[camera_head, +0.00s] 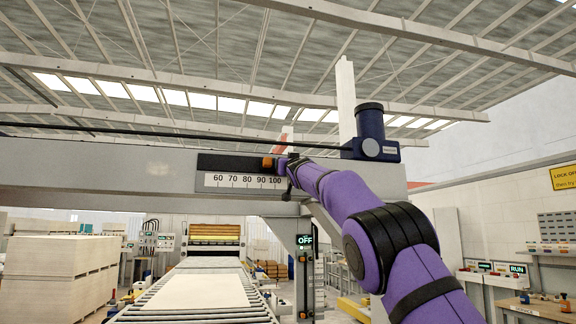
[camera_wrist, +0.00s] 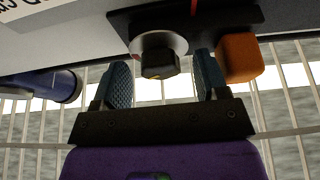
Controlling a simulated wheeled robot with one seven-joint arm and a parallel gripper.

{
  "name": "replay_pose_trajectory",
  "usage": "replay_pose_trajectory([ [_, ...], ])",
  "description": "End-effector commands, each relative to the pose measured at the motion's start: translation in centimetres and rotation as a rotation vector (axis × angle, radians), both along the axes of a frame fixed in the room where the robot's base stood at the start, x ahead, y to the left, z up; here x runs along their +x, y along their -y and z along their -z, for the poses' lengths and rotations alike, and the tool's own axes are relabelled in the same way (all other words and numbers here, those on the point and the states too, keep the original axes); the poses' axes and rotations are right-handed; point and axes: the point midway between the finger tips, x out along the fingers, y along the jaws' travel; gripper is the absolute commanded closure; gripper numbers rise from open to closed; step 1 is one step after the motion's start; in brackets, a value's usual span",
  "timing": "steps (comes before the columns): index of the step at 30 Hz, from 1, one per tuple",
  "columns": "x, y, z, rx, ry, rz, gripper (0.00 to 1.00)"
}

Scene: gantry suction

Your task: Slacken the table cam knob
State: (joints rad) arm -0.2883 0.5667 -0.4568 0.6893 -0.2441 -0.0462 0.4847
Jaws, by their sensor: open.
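A dark, blocky knob (camera_wrist: 158,64) on a pale round metal disc (camera_wrist: 150,42) juts from a black plate (camera_wrist: 190,14) in the wrist view. My gripper (camera_wrist: 163,70) is open, with one blue ridged finger on each side of the knob. Gaps show between the knob and both fingers. An orange block (camera_wrist: 239,56) sits on the same plate, just outside the right finger. In the head view my gripper (camera_head: 289,166) is at the right end of the dark plate (camera_head: 225,162) on the gantry beam; the knob cannot be made out there.
The grey beam (camera_head: 100,168) carries a scale (camera_head: 243,181) marked 60 to 100. A dark blue cylinder (camera_head: 369,122) stands on the beam to the right. A roller table (camera_head: 195,300) with a pale board runs below. A post carries an OFF sign (camera_head: 305,240).

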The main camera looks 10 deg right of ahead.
Motion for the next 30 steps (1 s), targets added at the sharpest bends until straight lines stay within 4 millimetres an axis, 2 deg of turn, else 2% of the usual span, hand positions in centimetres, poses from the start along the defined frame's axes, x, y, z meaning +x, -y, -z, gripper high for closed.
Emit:
replay_pose_trajectory([
  [5, -0.01, 0.00, 0.00, 0.000, 0.000, 0.000, 0.33],
  [9, -0.01, -0.01, -0.01, 0.000, 0.000, 0.000, 0.65],
  [11, -0.01, 0.00, -0.01, 0.000, 0.000, 0.000, 0.79],
  [12, -0.01, 0.00, -0.01, 0.000, 0.000, 0.000, 0.82],
  [30, -0.06, 0.23, -0.10, -0.098, 0.001, 0.001, 0.82],
])
